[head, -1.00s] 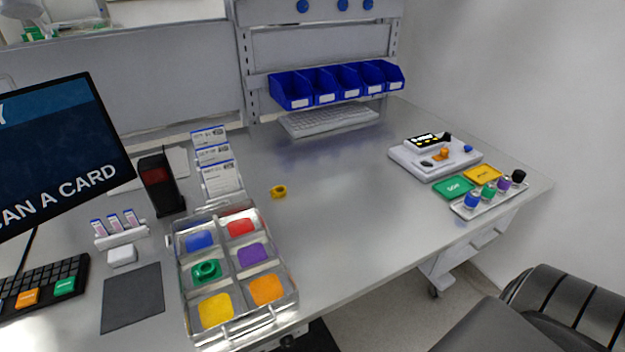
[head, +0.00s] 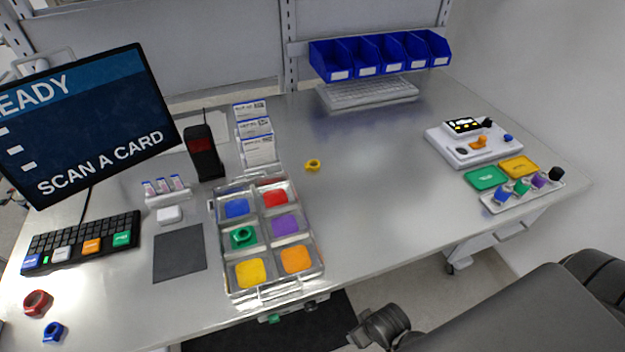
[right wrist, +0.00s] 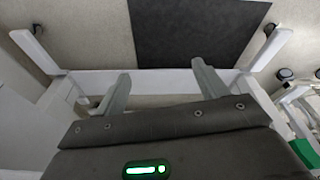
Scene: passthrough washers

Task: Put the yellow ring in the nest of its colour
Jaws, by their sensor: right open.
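The yellow ring (head: 312,166) lies on the bare grey table, just beyond the back right corner of a clear-walled tray (head: 272,292). The tray has coloured nests in two columns. The yellow nest (head: 250,273) is at its front left and is empty. A green ring (head: 243,237) sits in the green nest behind it. My right gripper (right wrist: 162,88) shows in the right wrist view with its two fingers apart and nothing between them, over floor and a white frame. I cannot make it out in the head view. My left gripper is not in view.
A red ring (head: 36,302) and a blue ring (head: 53,332) lie at the table's front left. A card rack (head: 256,140) and a dark reader (head: 203,155) stand behind the tray. A white device (head: 472,145) stands at the right. The table's middle is clear.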

